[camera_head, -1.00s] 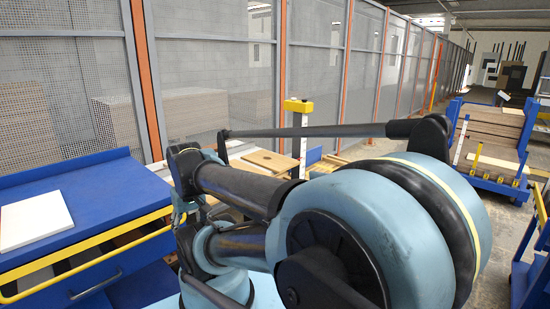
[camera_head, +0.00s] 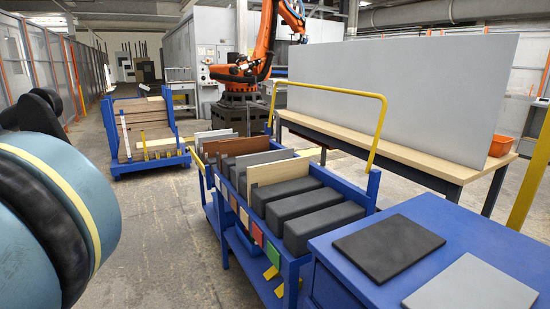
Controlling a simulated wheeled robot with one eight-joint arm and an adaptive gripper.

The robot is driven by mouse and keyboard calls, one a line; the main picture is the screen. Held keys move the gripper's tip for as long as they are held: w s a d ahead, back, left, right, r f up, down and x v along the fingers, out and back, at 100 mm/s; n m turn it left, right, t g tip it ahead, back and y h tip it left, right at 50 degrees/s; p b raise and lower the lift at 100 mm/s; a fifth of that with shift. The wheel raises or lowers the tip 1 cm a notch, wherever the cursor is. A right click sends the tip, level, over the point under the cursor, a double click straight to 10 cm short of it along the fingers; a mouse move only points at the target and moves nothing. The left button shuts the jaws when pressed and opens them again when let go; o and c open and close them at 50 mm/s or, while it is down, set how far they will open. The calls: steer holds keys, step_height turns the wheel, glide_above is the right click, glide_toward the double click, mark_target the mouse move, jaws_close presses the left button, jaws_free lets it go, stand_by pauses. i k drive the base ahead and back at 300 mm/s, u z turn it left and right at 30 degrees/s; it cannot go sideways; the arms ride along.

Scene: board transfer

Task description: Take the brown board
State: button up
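A reddish-brown board (camera_head: 236,146) stands on edge in a slotted blue cart (camera_head: 371,194) in the middle of the view. A whitish board (camera_head: 211,135) stands behind it, and a pale wooden board (camera_head: 278,173) stands nearer. Dark grey blocks lie between the boards and hide the brown board's lower part. My gripper is not in view; only a large blue-and-black part of my arm shows at the left edge, well apart from the cart.
A blue cart with stacked wooden boards (camera_head: 143,118) stands at the back left. A blue table (camera_head: 335,262) at the front right holds a black panel (camera_head: 388,246) and a grey panel (camera_head: 472,286). An orange robot arm (camera_head: 266,40) stands behind. The floor left of the slotted cart is clear.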

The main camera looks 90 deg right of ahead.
mark_target(230, 149)
steer(key=z, duration=2.75)
steer(key=k, duration=1.1)
steer(key=u, duration=0.55)
steer(key=i, duration=1.2)
steer(key=z, duration=0.4)
